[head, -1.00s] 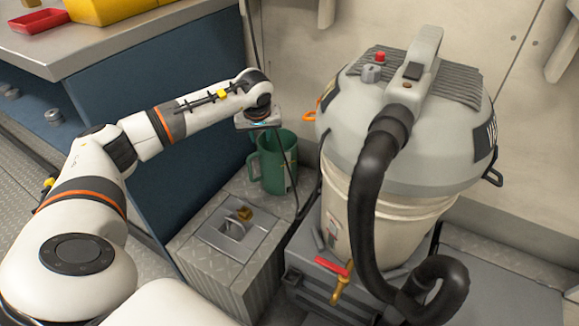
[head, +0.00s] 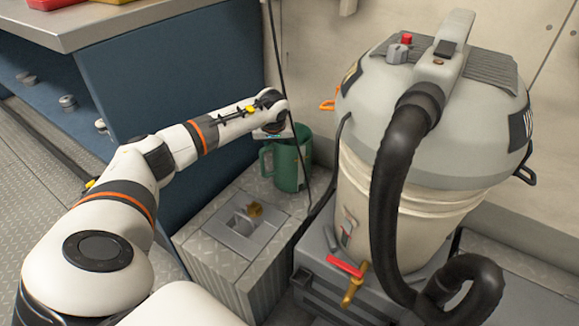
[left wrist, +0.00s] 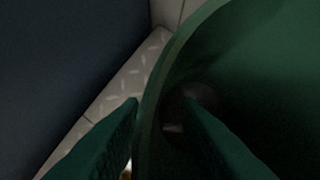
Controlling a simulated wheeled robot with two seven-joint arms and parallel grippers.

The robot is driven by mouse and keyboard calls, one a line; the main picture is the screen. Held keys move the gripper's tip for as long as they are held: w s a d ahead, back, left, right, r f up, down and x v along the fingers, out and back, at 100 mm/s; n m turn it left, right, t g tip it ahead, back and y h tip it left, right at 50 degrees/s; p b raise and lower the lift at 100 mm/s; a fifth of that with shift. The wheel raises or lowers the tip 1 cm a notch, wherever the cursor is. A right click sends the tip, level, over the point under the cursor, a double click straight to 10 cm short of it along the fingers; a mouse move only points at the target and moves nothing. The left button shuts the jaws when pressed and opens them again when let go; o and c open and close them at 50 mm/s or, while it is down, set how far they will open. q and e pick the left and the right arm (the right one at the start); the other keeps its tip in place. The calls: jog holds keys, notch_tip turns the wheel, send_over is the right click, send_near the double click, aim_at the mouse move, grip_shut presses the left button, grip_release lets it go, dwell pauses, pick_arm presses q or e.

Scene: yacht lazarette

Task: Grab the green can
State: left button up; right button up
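The fingers are apart, with gaps to the wall. My right gripper is not in view.
A large grey and cream vacuum (head: 430,130) with a black hose (head: 390,190) stands close right of the can. A grey ribbed box (head: 240,250) with a brass latch is in front. A blue cabinet (head: 180,80) rises to the left. A dark cable hangs beside the can.

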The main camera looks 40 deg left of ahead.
pick_arm(q)
jog(key=shift+f, duration=0.15)
grip_shut()
jog(key=shift+w+a, duration=0.1)
dwell(1.3)
